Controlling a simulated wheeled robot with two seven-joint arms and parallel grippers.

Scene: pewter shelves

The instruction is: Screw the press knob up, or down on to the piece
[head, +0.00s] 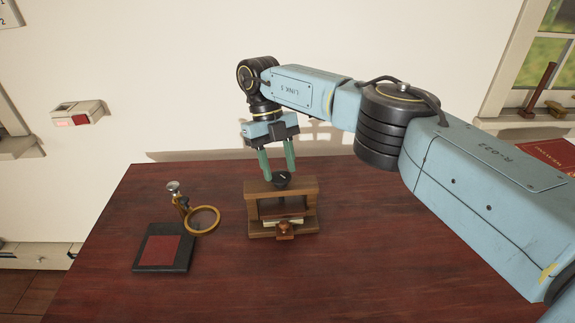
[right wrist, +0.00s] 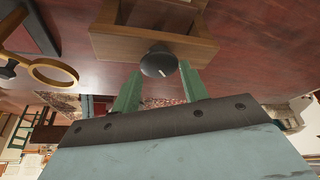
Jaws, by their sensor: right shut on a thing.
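The wooden press (head: 254,189) stands upright on the dark red table. Its black press knob (head: 283,181) sits on the top beam; in the right wrist view the knob (right wrist: 158,61) shows a pale mark. A flat pale piece (head: 268,223) lies low inside the press frame, partly hidden, with a small copper-brown block (head: 285,230) at the front. My right gripper (head: 279,173) points down from above, its two green fingers shut on the knob, one on each side. How far the press is screwed down I cannot tell. My left gripper is not in view.
Left of the press stand a magnifier with a brass ring (head: 203,219) and a black pad with a red top (head: 157,250). A red book (head: 550,153) lies at the far right. The table's front and right are clear. My right arm spans the upper right.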

